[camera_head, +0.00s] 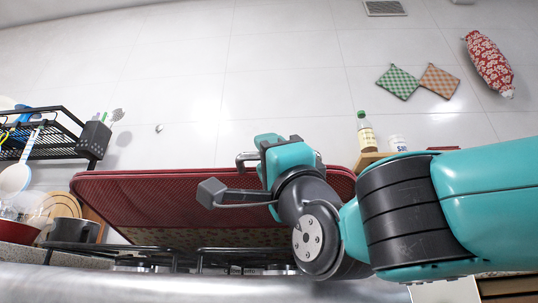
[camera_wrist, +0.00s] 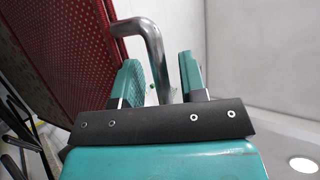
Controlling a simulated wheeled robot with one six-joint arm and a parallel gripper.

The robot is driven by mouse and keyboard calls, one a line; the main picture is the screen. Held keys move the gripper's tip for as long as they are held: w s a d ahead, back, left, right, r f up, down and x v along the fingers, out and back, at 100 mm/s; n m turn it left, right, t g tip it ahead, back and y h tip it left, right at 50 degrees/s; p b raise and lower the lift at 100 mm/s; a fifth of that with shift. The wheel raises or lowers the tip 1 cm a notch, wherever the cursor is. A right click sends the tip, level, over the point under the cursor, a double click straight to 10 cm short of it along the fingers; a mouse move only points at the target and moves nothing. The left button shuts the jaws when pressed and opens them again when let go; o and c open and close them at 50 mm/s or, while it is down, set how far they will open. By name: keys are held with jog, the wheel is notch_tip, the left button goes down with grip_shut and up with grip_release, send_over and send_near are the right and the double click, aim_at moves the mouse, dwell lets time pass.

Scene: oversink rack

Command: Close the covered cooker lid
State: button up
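The cooker lid (camera_head: 150,205) is a wide dark red panel. It stands raised and leaning over the back of the cooker, with burner grates (camera_head: 85,248) below it. In the wrist view the lid's red dotted face (camera_wrist: 70,60) fills the upper left, with a curved metal handle (camera_wrist: 152,42) beside it. My gripper (camera_wrist: 162,80) is open, its two teal fingers apart. The handle's end runs down between the fingers, with a gap on the right side; contact on the left is unclear. In the head view my arm hides the lid's right part, and my gripper (camera_head: 268,142) is at its upper edge.
A black rack (camera_head: 40,130) with utensils stands at the left, above a dark pot (camera_head: 75,231).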

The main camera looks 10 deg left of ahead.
jog(key=v, duration=0.7)
jog(key=shift+s+d+f, duration=0.15)
jog(key=shift+d, duration=0.05)
